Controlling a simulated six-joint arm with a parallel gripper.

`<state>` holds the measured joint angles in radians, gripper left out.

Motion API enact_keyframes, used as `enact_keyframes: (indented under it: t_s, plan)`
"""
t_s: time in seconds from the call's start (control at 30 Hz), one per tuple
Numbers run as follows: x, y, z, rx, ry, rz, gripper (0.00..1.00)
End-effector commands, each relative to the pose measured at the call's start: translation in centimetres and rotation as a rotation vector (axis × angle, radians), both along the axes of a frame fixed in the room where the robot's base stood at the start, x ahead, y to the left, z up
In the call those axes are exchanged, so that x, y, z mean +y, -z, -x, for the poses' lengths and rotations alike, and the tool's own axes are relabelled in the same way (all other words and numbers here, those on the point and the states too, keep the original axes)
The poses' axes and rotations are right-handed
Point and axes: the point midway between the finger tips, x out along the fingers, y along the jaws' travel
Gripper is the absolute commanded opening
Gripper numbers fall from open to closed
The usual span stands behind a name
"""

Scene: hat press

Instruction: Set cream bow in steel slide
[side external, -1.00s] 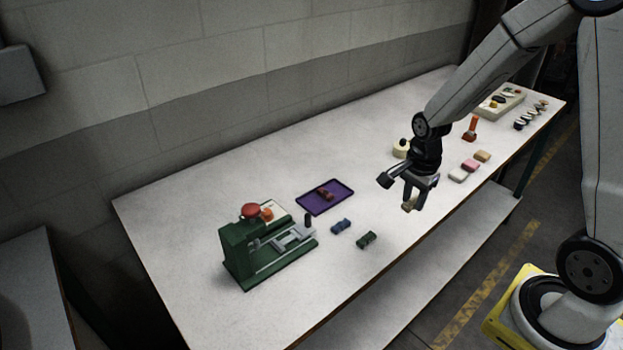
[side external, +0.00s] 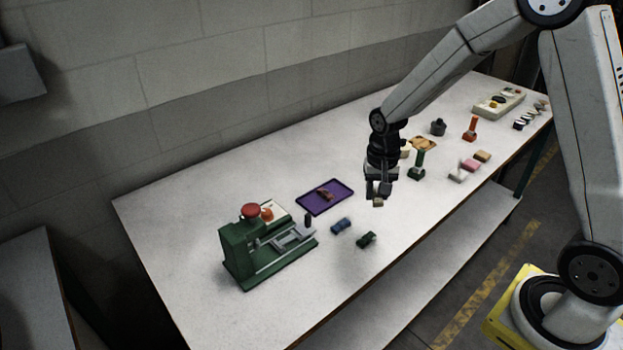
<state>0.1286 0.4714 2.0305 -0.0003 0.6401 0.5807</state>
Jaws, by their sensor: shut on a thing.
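My gripper (side external: 378,196) is shut on the cream bow (side external: 378,203), which shows as a small pale piece at the fingertips. It is held above the table, right of the dark green bow and the purple tray. The steel slide (side external: 293,238) is on the right side of the green press (side external: 250,248) at the table's left end. The slide looks empty, with a dark upright knob at its far end. The bow's exact shape is too small to make out.
A blue bow (side external: 341,225) and a dark green bow (side external: 366,239) lie between press and gripper. A green-handled stamp (side external: 417,166), an orange-handled stamp (side external: 470,130) and several pale blocks stand to the right.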

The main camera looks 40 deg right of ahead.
Motion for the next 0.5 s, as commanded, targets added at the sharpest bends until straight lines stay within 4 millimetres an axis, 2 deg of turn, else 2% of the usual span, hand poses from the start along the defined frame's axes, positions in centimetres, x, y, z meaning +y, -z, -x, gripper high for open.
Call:
enact_keyframes:
  t_s: [0.5]
  plan:
    - [4.1,0.6,-4.4,0.000,-0.672,0.000,0.00]
